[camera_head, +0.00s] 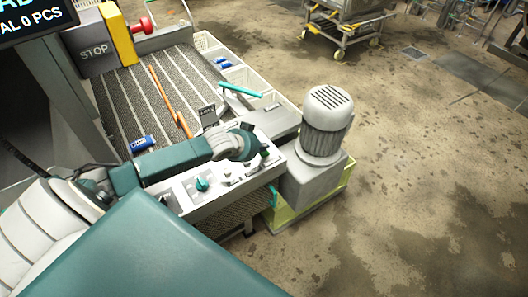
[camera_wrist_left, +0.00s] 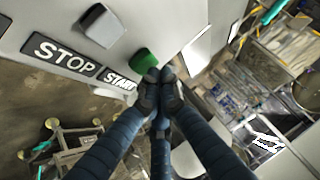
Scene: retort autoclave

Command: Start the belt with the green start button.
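The green start button (camera_wrist_left: 145,60) sits on a pale panel beside a START label (camera_wrist_left: 118,80) in the left wrist view. A grey button (camera_wrist_left: 100,26) is above the STOP label (camera_wrist_left: 65,53). My left gripper (camera_wrist_left: 160,88) is shut and empty, its dark fingertips together just beside and below the green button. I cannot tell whether they touch it. In the head view my left gripper (camera_head: 264,153) is over the control panel (camera_head: 180,194) at the belt's near end and hides the green button. The belt (camera_head: 150,95) is dark with pale stripes. My right gripper is not in view.
A grey motor (camera_head: 327,122) stands right of the panel. A teal knob (camera_head: 201,184) is on the panel. A cart (camera_head: 345,22) stands behind. Open floor lies at the right.

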